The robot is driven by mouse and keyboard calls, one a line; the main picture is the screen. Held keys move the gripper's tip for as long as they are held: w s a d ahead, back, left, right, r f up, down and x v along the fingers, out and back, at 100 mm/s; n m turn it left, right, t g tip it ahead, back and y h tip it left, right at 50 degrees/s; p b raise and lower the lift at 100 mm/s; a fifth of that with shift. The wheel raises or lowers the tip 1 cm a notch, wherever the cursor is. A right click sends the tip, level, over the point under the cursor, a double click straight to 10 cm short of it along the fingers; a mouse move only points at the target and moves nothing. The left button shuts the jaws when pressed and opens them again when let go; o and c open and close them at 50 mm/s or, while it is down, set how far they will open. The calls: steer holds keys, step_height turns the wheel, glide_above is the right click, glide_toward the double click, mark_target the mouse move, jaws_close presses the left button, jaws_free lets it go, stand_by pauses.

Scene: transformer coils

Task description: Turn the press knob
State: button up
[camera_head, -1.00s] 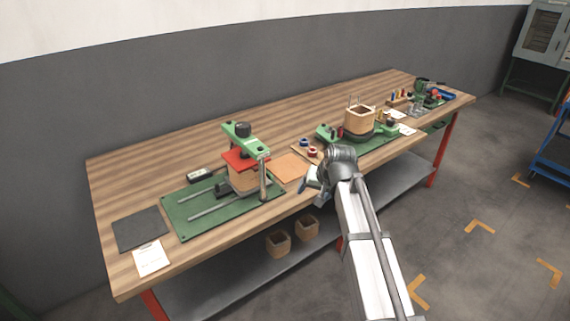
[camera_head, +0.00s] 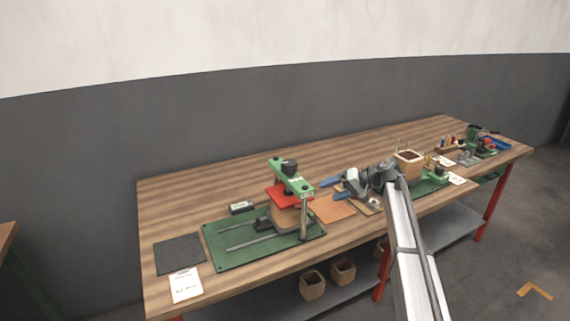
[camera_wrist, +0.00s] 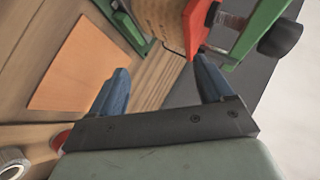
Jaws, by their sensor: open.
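The press stands on a green base plate (camera_head: 225,256) on the bench. Its black knob (camera_head: 289,166) sits on top of a green crossbar (camera_head: 290,179), above a red plate (camera_head: 280,194) and a wooden block. In the wrist view the knob (camera_wrist: 281,37) is at the upper right, beside the green bar (camera_wrist: 262,22) and the red plate (camera_wrist: 198,24). My gripper (camera_head: 328,190) is to the right of the press, its blue fingers pointing left toward it. In the wrist view my gripper (camera_wrist: 160,70) is open with nothing between the fingers; the knob is outside them.
An orange-brown sheet (camera_head: 334,208) lies on the bench right of the press. A dark mat (camera_head: 179,254) and a paper card (camera_head: 186,285) lie left of it. A wooden coil box (camera_head: 408,163) and other fixtures stand farther right. The back of the bench is clear.

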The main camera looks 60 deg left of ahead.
mark_target(286, 163)
steer(key=s+r+n+g, duration=0.3)
steer(key=r+n+g, duration=0.65)
steer(key=n, duration=0.75)
steer(key=shift+n+t+h, duration=0.3)
steer(key=shift+t, duration=0.35)
steer(key=x, duration=0.4)
steer(key=r+x, duration=0.1)
steer(key=x, duration=0.9)
steer(key=shift+a+r, duration=0.2)
steer(key=shift+a, duration=0.25)
steer(key=shift+c, duration=0.5)
steer(key=c, duration=0.9)
steer(key=shift+o, duration=0.2)
steer(key=shift+w+a+n+g+h, duration=0.15)
steer(key=shift+n+g+h, duration=0.35)
steer(key=shift+n+h, duration=0.45)
steer(key=n+h, duration=0.2)
steer(key=h, duration=0.1)
steer(key=shift+g+h, duration=0.3)
steer(key=shift+h, duration=0.05)
steer(key=shift+d+n+h, duration=0.35)
steer(key=shift+d+h, duration=0.05)
steer(key=shift+h, duration=0.2)
